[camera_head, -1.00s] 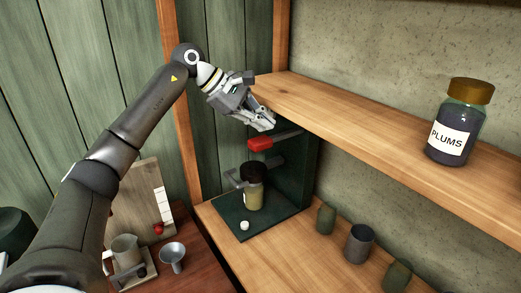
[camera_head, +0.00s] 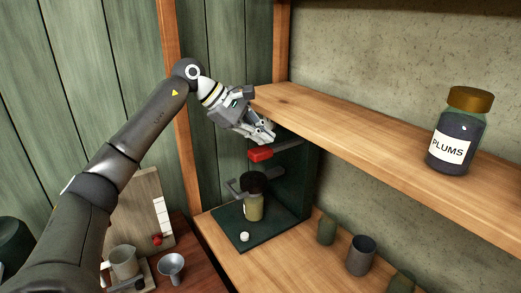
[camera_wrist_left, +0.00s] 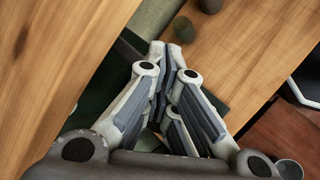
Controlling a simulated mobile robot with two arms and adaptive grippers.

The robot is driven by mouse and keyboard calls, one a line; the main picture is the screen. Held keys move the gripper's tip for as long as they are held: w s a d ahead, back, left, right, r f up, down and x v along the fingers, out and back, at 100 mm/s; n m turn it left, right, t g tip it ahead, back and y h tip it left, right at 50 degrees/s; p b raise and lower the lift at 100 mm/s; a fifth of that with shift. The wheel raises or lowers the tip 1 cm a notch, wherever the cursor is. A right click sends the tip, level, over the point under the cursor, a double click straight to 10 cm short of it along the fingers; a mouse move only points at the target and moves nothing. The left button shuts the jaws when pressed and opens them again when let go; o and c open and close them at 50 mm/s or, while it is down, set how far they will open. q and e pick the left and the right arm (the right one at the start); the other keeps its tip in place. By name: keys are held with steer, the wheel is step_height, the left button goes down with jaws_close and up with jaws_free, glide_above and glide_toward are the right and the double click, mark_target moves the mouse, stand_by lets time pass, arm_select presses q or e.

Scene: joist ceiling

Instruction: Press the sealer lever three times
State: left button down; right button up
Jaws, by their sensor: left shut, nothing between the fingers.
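The sealer has a dark green base plate (camera_head: 275,232) and back. Its lever, a grey bar with a red handle (camera_head: 261,153), sticks out from the back under the upper shelf. A dark-lidded jar (camera_head: 254,208) stands upright on the plate beneath the grey arm of the sealer. My left gripper (camera_head: 268,137) is shut and empty, just above the red handle; I cannot tell whether it touches. In the left wrist view the closed fingers (camera_wrist_left: 170,62) hide the lever. My right gripper is not in view.
The upper wooden shelf (camera_head: 340,122) runs close beside my left gripper and holds a plums jar (camera_head: 451,148). A grey cup (camera_head: 361,256) and green jars (camera_head: 326,230) stand on the lower shelf. A funnel (camera_head: 172,266) and a pitcher (camera_head: 124,262) are at lower left.

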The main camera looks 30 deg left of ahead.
mark_target(253, 152)
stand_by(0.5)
arm_select(q)
steer(key=shift+f, duration=0.15)
steer(key=shift+f, duration=0.3)
steer(key=shift+f+b, duration=0.5)
steer(key=shift+b, duration=0.1)
stand_by(0.4)
steer(key=shift+f+b, duration=0.6)
steer(key=shift+f, duration=0.3)
stand_by(0.6)
steer(key=shift+f+b, duration=1.15)
steer(key=shift+f, duration=0.45)
stand_by(1.1)
stand_by(0.5)
steer(key=shift+r+p, duration=3.05)
steer(key=shift+r, duration=0.4)
